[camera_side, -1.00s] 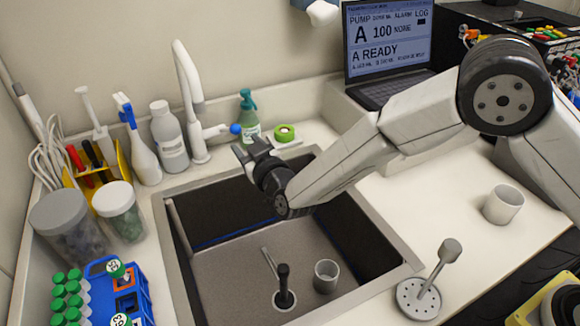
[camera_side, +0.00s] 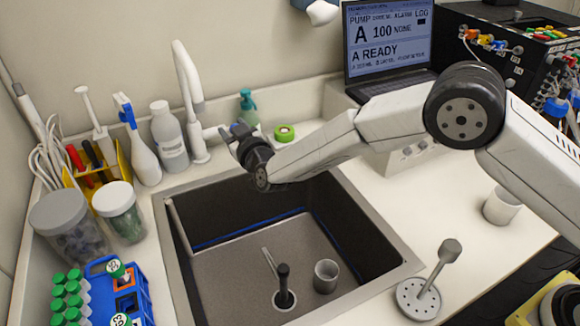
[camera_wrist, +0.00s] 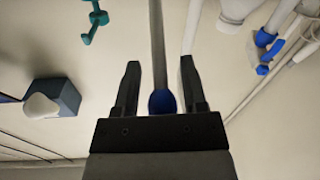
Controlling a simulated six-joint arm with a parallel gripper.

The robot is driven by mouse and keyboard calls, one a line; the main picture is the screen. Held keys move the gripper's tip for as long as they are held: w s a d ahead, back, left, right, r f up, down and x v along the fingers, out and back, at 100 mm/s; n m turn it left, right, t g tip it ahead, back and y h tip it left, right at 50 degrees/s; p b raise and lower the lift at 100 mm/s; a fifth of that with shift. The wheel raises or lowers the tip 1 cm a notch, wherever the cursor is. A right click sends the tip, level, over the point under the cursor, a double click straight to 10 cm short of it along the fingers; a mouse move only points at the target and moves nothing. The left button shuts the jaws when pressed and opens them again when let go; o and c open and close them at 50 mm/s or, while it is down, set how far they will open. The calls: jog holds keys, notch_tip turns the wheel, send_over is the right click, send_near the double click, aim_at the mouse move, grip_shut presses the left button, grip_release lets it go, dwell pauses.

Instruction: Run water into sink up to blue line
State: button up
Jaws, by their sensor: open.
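The grey sink (camera_side: 172,232) has a blue line (camera_side: 250,228) around its inner walls. No water shows in it. A black-handled stopper (camera_side: 284,288) stands upright at the drain on the sink floor. The white tap (camera_side: 187,80) rises behind the sink, with its spout curving up and a side lever ending in a blue knob. My gripper (camera_side: 230,132) is open at the knob, above the sink's back edge, and mostly hides it in the side view. In the wrist view the blue knob (camera_wrist: 162,103) lies between my open fingers (camera_wrist: 159,75); contact cannot be told.
A grey cup (camera_side: 325,276) stands on the sink floor. White bottles (camera_side: 169,138) crowd left of the tap. The right counter has free room around a white cup (camera_side: 502,205).

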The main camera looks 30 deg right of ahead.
grip_shut()
dwell(1.5)
